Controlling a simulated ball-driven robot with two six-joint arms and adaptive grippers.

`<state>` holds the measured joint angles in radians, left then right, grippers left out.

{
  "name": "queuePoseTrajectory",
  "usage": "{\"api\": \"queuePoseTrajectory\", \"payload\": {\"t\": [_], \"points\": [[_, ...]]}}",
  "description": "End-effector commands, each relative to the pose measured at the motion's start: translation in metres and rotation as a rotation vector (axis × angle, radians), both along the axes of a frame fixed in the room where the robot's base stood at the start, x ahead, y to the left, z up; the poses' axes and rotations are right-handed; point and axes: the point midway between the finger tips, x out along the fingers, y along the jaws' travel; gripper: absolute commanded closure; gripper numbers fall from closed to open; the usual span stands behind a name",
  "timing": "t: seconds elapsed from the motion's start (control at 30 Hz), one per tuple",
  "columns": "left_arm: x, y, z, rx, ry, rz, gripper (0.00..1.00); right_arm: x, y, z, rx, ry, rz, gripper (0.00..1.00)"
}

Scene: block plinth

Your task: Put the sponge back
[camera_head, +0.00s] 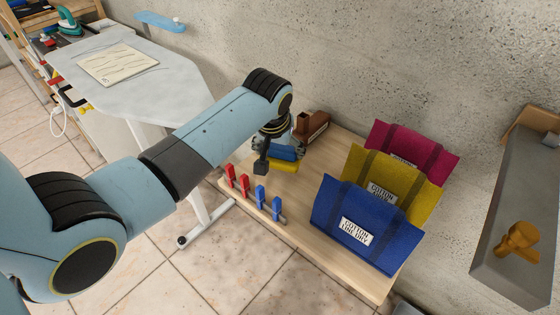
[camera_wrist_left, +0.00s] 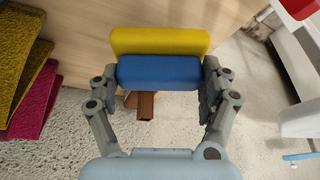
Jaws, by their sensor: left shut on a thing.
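A blue sponge block (camera_head: 283,153) is between the fingers of my left gripper (camera_head: 278,154), over the left back part of the wooden board. In the left wrist view the blue sponge (camera_wrist_left: 158,72) fills the space between both fingers, and the gripper (camera_wrist_left: 158,88) is shut on it. A yellow sponge block (camera_head: 285,167) shows right beside the blue one. In the wrist view the yellow block (camera_wrist_left: 160,41) lies just beyond it and is slightly wider; I cannot tell whether the two touch. My arm hides part of the area. My right gripper is not in view.
A brown block-like object (camera_head: 312,126) stands close behind the gripper. Red pegs (camera_head: 237,180) and blue pegs (camera_head: 268,203) stand along the front left edge of the wooden board (camera_head: 300,211). Blue (camera_head: 338,238), yellow (camera_head: 405,205) and magenta (camera_head: 425,148) cloth bags stand right. Board's middle is clear.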

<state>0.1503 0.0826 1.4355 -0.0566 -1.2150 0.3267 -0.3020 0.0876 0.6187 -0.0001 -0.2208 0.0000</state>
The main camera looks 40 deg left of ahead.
Motion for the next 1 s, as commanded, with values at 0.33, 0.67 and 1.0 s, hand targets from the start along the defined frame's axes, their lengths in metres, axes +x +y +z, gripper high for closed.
{"api": "queuePoseTrajectory", "payload": {"t": [0.33,0.67,1.0], "points": [[0.001,0.000,-0.042,0.000,-0.001,-0.002,0.56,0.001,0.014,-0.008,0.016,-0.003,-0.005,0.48],[0.001,0.000,-0.045,0.000,-0.002,-0.003,0.57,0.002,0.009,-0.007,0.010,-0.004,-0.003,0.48],[0.000,0.000,-0.046,-0.001,-0.001,-0.003,0.00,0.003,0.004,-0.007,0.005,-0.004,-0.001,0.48]]}}
